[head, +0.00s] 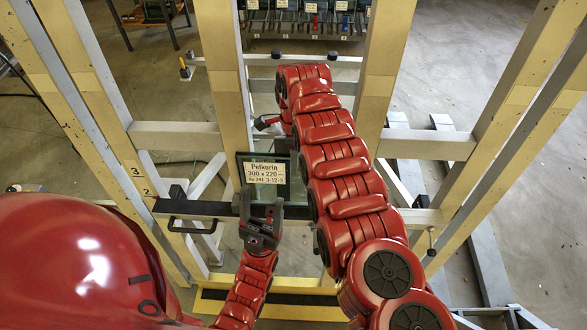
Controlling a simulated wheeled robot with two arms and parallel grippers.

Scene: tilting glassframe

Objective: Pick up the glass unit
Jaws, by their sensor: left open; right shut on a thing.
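The glass unit (245,170) is a small dark-edged pane with a pale label reading "Pelkorin 300 x 220". It stands upright near the middle of the head view, between two wooden posts. My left gripper (260,204) is just below the glass unit, its two fingers spread and pointing up toward its lower edge. Contact cannot be told. My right arm reaches up past the unit and bends back. My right gripper (284,144) is at the unit's upper right edge, shut on it, mostly hidden by my arm.
A black rail (205,208) with a handle (190,228) crosses behind my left gripper. Tall wooden posts (225,75) and (382,70) flank the unit, with grey crossbars between posts. A rack (300,18) with coloured items stands at the back.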

